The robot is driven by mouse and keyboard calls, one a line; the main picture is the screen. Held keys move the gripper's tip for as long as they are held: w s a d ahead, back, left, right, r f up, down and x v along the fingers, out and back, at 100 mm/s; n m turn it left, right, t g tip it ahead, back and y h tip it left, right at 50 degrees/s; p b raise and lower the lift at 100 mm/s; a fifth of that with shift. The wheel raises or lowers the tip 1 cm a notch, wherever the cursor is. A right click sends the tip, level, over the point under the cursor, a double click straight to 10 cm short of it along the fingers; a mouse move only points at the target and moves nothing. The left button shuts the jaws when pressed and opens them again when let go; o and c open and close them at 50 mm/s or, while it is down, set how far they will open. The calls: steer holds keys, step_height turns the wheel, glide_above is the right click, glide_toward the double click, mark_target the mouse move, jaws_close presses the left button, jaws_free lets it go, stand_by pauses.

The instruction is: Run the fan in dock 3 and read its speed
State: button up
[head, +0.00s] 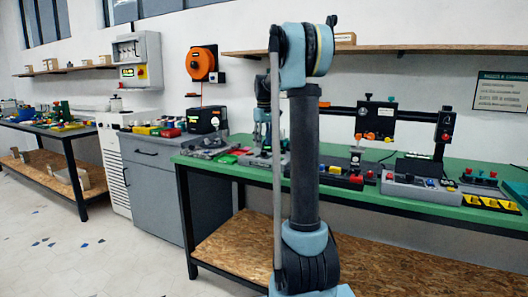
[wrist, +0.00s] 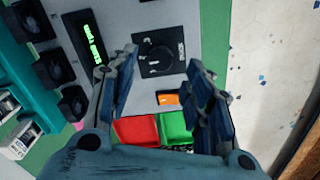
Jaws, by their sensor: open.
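In the wrist view a grey panel (wrist: 207,15) carries a lit green display (wrist: 92,43), a black dial (wrist: 158,57) and an orange switch (wrist: 168,98). Several black square fan-like units (wrist: 48,70) stand in a row left of the panel. I cannot read which is dock 3, and the display's characters are not legible. My gripper (wrist: 163,62) is open and empty above the panel, its fingers on either side of the dial and switch in the picture. Whether it touches anything cannot be told. In the head view my arm hides part of the bench.
A red tray (wrist: 137,130) and a green tray (wrist: 174,126) lie between the fingers' bases in the wrist view. The green bench (head: 435,165) holds several other devices, including a grey button box (head: 410,190). Open floor (head: 70,250) lies at left.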

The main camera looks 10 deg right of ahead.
mark_target(264, 154)
steer(key=shift+f, duration=1.95)
steer(key=c, duration=1.1)
